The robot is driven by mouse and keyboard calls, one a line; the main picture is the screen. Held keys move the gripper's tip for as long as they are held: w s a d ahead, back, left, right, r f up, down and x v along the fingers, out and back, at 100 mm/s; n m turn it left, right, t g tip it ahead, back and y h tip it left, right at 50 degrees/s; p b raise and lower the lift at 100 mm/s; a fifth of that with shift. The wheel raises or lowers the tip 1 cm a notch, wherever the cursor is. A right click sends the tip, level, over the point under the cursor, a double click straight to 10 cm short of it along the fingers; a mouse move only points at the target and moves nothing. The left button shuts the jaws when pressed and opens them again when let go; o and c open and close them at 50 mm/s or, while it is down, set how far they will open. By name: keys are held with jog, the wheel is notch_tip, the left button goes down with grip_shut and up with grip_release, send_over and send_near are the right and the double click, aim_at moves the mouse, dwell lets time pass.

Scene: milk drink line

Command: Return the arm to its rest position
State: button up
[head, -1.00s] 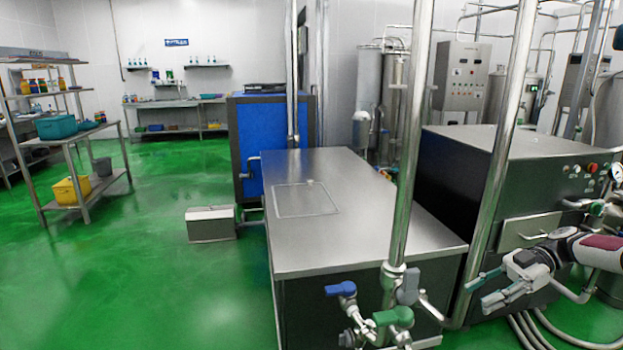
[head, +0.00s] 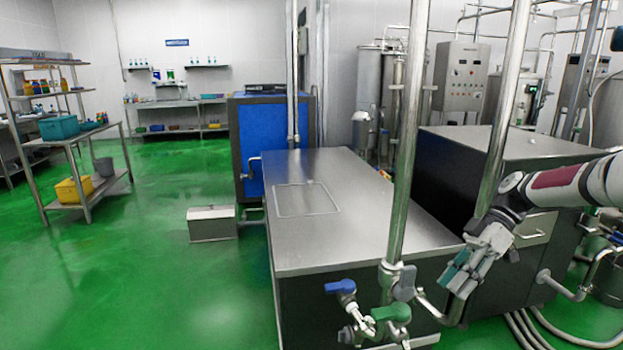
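My arm reaches in from the right edge in the head view. Its white and dark red links (head: 555,180) cross in front of the dark steel machine.
The steel-topped cabinet (head: 345,235) stands in the middle, with a blue-handled valve (head: 341,287) and green-handled valve (head: 391,313) at its front. An upright pipe (head: 407,150) rises beside them. A dark machine (head: 450,165) stands at right. The green floor (head: 150,280) at left is clear.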

jog(key=s+a+r+m+t+h+p, duration=0.2)
jog(key=s+a+r+m+h, duration=0.65)
jog(key=s+r, duration=0.45)
jog(key=s+a+r+m+t+p, duration=0.1)
jog(key=s+m+t, duration=0.5)
jog(key=s, duration=1.1)
jog(key=shift+s+a+r+m+t+p, duration=0.3)
jog(key=shift+r+m+p, duration=0.3)
jog(key=shift+m, duration=0.65)
